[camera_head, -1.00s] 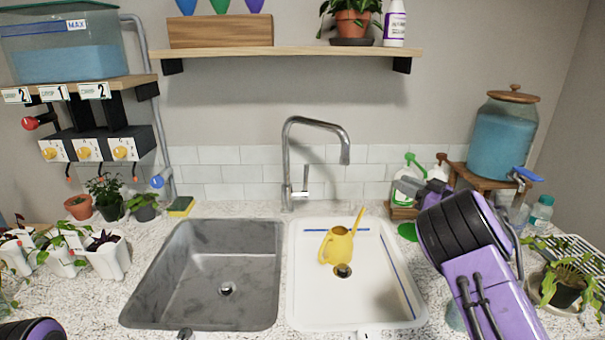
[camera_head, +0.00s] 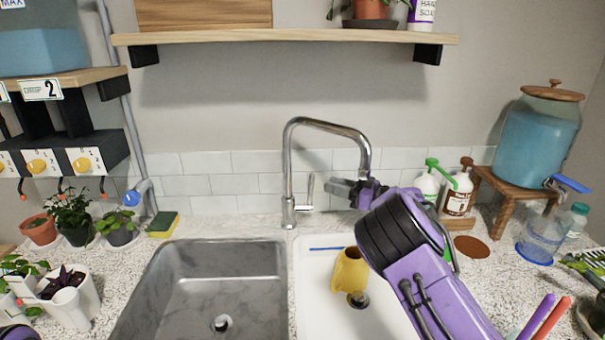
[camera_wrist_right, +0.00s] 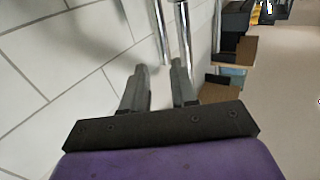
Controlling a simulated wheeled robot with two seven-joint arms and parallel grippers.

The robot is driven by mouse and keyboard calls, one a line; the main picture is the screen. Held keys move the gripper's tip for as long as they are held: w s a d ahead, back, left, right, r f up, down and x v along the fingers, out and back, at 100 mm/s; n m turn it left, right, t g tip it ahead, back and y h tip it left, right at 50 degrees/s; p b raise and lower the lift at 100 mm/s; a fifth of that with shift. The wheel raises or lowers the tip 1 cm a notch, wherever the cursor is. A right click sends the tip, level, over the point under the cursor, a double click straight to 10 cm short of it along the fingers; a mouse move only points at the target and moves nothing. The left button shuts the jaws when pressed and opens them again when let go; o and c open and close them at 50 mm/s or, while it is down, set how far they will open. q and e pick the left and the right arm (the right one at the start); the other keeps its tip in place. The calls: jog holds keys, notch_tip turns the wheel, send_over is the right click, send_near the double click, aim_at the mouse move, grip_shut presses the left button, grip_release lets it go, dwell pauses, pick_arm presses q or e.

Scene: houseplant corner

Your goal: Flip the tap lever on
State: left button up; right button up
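The chrome tap (camera_head: 289,165) stands behind the sinks, its spout arching to the right. Its short upright lever (camera_head: 310,188) is on the right side of the tap body. My right gripper (camera_head: 329,187) is just right of the lever, with its fingers pointing left toward it. In the right wrist view the fingers of my right gripper (camera_wrist_right: 159,68) are apart. A thin chrome bar (camera_wrist_right: 160,35) reaches the space near the fingertips, and a second bar (camera_wrist_right: 184,25) passes by the right finger. I cannot tell whether anything touches. My left gripper is out of view.
A yellow watering can (camera_head: 349,270) stands in the white sink (camera_head: 312,315), partly behind my right arm. The grey sink (camera_head: 172,262) is empty. Soap bottles (camera_head: 457,195) and a water dispenser (camera_head: 540,130) are at right. A shelf (camera_head: 290,38) hangs above.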

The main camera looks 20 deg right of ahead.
aim_at(309, 193)
jog(key=p+x, duration=0.2)
jog(key=x, duration=0.6)
jog(key=shift+w+a+r, duration=0.1)
jog(key=shift+a+r, duration=0.1)
jog(key=shift+a, duration=0.25)
jog(key=shift+w+a, duration=0.3)
jog(key=shift+w, duration=0.05)
jog(key=shift+s, duration=0.1)
